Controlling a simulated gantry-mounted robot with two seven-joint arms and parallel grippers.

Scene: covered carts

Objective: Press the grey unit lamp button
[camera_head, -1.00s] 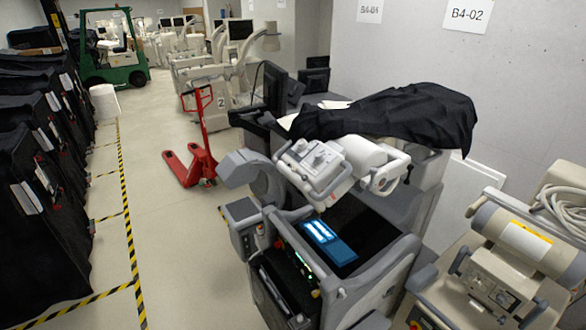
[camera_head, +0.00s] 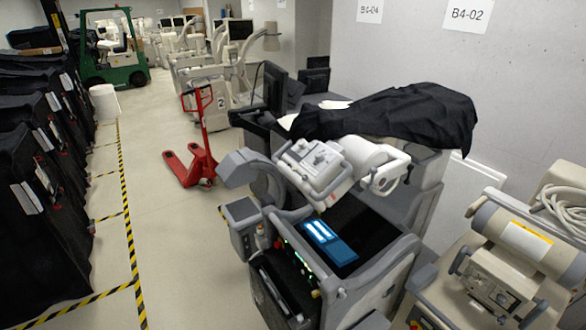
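The grey unit (camera_head: 345,290) stands at the centre right, a wheeled machine partly draped by a black cover (camera_head: 400,112). Its top deck has a lit blue screen (camera_head: 328,240). A light grey control box (camera_head: 312,160) with a handle and knobs sits above the deck. Small coloured lights and controls (camera_head: 305,262) run along the deck's left edge. A red knob (camera_head: 278,243) shows near its left corner. I cannot tell which control is the lamp button. Neither of my grippers is in view.
A beige machine (camera_head: 500,270) with a coiled cable stands close on the right, by the wall. A red pallet jack (camera_head: 198,165) is behind left. Black-covered carts (camera_head: 40,170) line the left side. The floor between them and the unit is clear, with yellow-black tape (camera_head: 128,230).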

